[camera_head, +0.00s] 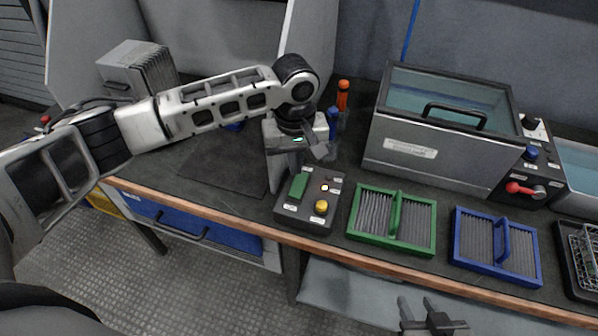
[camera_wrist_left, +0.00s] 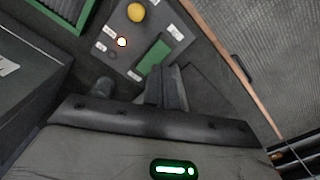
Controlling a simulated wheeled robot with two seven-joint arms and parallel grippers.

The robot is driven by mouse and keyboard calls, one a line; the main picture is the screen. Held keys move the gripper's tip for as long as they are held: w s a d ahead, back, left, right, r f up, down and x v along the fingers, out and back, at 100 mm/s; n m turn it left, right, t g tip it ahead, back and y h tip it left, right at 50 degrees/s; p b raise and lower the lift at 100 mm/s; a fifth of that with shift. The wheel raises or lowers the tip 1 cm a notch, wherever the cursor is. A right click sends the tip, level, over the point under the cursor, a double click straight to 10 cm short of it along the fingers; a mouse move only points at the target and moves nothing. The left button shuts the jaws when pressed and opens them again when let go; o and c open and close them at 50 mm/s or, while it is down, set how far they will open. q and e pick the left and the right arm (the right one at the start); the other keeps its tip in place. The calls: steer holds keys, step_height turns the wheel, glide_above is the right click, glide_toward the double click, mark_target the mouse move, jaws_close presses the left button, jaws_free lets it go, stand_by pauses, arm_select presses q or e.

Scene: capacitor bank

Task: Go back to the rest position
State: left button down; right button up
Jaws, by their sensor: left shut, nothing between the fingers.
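My left gripper (camera_head: 322,152) hangs over the back of the grey control box (camera_head: 290,214), with its arm stretched in from the left. In the left wrist view its fingers (camera_wrist_left: 166,82) are together with nothing between them, near the box's green switch (camera_wrist_left: 153,57). I cannot tell from these views whether they touch the box. The box also has a yellow button (camera_head: 321,207) and a small lit lamp (camera_head: 324,188). My right gripper (camera_head: 416,305) shows at the bottom edge, in front of the bench, with its two fingers apart and nothing between them.
A green-framed tray (camera_head: 429,249) and a blue-framed tray (camera_head: 533,281) with handles lie right of the box. A lidded tank (camera_head: 400,153) stands behind them. The dark bench mat (camera_head: 222,165) is clear.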

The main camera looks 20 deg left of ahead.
arm_select(q)
steer(key=shift+r, duration=0.25)
stand_by(0.3)
steer(key=s+d+f+m, duration=0.1)
steer(key=s+d, duration=0.1)
steer(key=s+d+f+m+h, duration=0.1)
steer(key=s+d, duration=0.1)
steer(key=s+d+f+m, duration=0.1)
steer(key=shift+s+d+f+m+h, duration=0.2)
steer(key=shift+s+d+m+h, duration=0.1)
steer(key=shift+s+d+h, duration=0.1)
steer(key=s+d+m+t+h, duration=0.2)
steer(key=s+d+m, duration=0.1)
steer(key=s, duration=0.4)
steer(key=s+a+f+m+t+y, duration=0.1)
steer(key=s+a+y, duration=0.1)
steer(key=s+a, duration=0.45)
steer(key=s+a+t+y, duration=0.15)
steer(key=s+a, duration=0.25)
steer(key=a, duration=0.5)
steer(key=w+d+f+t+h, duration=0.2)
steer(key=w+d+f+t, duration=0.3)
steer(key=f, duration=0.2)
steer(key=shift+w+d+f+m+t, duration=0.15)
steer(key=shift+d+f+m+t, duration=0.05)
steer(key=shift+f+m+t, duration=0.15)
steer(key=shift+h, duration=0.35)
